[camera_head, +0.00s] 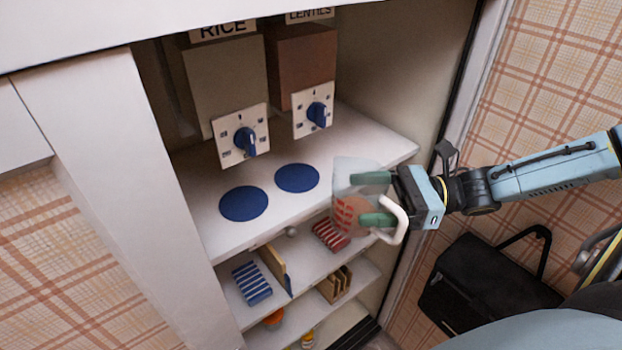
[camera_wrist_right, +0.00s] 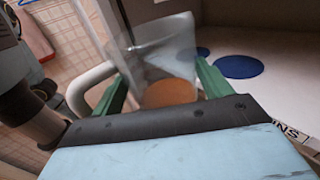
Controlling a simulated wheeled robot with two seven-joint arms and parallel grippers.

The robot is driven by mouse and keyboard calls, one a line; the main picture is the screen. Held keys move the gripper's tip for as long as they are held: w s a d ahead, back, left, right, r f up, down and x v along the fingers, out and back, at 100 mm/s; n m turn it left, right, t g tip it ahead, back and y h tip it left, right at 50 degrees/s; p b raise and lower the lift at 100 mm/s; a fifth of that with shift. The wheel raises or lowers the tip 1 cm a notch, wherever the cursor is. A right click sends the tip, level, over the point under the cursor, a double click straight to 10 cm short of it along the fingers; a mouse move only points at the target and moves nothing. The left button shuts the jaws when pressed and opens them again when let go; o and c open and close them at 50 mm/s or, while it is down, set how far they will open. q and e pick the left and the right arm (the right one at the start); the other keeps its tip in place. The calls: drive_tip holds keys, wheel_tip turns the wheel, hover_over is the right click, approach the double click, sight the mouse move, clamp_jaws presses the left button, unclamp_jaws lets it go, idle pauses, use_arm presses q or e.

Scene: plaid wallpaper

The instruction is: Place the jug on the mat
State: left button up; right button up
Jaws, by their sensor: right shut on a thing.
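The jug (camera_head: 347,208) is clear, with red markings and a white handle. My right gripper (camera_head: 372,198) is shut on it, with green fingers on two sides of its body. The jug is held at the right front edge of the shelf. In the right wrist view the jug (camera_wrist_right: 165,62) sits between the fingers (camera_wrist_right: 160,85), with something orange-brown showing in or through its bottom. Two round blue mats lie on the white shelf: the left mat (camera_head: 243,204) under the rice dispenser and the right mat (camera_head: 297,178) under the lentils dispenser. Both are bare. My left gripper is not in view.
The rice dispenser (camera_head: 226,82) and lentils dispenser (camera_head: 303,63) have blue knobs above the shelf (camera_head: 208,225). Lower shelves hold a blue striped cloth (camera_head: 252,283), a red striped cloth (camera_head: 329,235) and a wooden rack (camera_head: 335,285). A black bag (camera_head: 483,283) is at right.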

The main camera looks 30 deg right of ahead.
sight(333, 198)
drive_tip(key=shift+s+a, duration=0.2)
drive_tip(key=shift+a, duration=0.2)
drive_tip(key=shift+m+t, duration=0.3)
drive_tip(key=shift+m, duration=0.2)
drive_tip(key=a+p, duration=0.4)
drive_tip(key=a, duration=0.2)
drive_tip(key=shift+a+f, duration=0.15)
drive_tip(key=shift+a, duration=0.2)
drive_tip(key=shift+w+a+m+t+h+p, duration=0.15)
drive_tip(key=shift+m+t+h+p, duration=0.15)
drive_tip(key=shift+t+h+p, duration=0.15)
drive_tip(key=shift+w+r+m+t+h+p, duration=0.25)
drive_tip(key=shift+m+t+h+p, duration=0.15)
drive_tip(key=shift+t, duration=0.15)
drive_tip(key=shift+w+d+m+t+h, duration=0.2)
drive_tip(key=shift+d+m+t+h, duration=0.2)
drive_tip(key=shift+h, duration=0.05)
drive_tip(key=shift+w+d+r+m+t+h+p, duration=0.1)
drive_tip(key=shift+w+d+m+t+h+p, duration=0.15)
drive_tip(key=shift+d+m+t+h+p, duration=0.3)
drive_tip(key=shift+w+d+r+m+t+h+p, duration=0.1)
drive_tip(key=shift+w+d+m+t+h+p, duration=0.15)
drive_tip(key=shift+d+m+t+h, duration=0.45)
drive_tip(key=p+x, duration=0.3)
drive_tip(key=x, duration=1.5)
drive_tip(key=shift+s+f, duration=0.1)
drive_tip(key=shift+f, duration=0.45)
drive_tip(key=shift+f+n, duration=0.25)
drive_tip(key=shift+f, duration=0.2)
drive_tip(key=shift+f, duration=0.1)
